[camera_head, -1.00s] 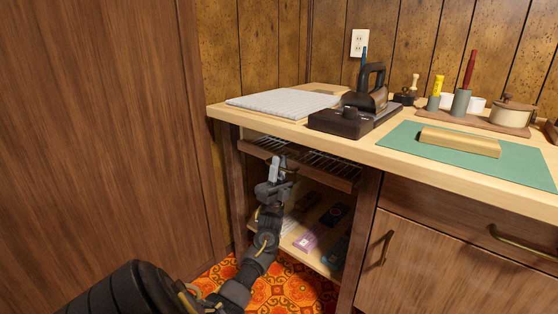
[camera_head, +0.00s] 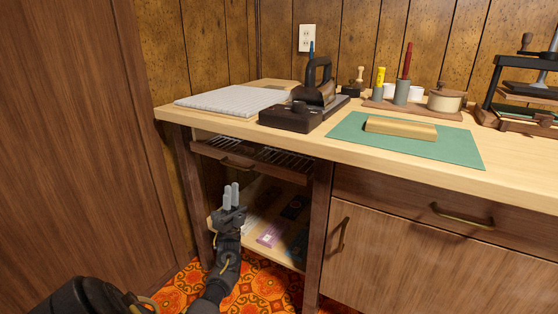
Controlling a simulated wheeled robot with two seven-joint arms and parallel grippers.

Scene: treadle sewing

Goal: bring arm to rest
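My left gripper (camera_head: 231,195) is in front of the open bay under the left end of the workbench (camera_head: 390,158). Its two grey fingers point up with a narrow gap between them, and nothing shows between them. My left arm comes up from the bottom left. My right gripper does not show.
A shelf in the bay holds a purple packet (camera_head: 269,236) and other flat items. A brown cabinet wall (camera_head: 70,130) stands close on the left. A black iron (camera_head: 318,85), a grey pad (camera_head: 232,100) and a green mat (camera_head: 405,140) are on the bench top.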

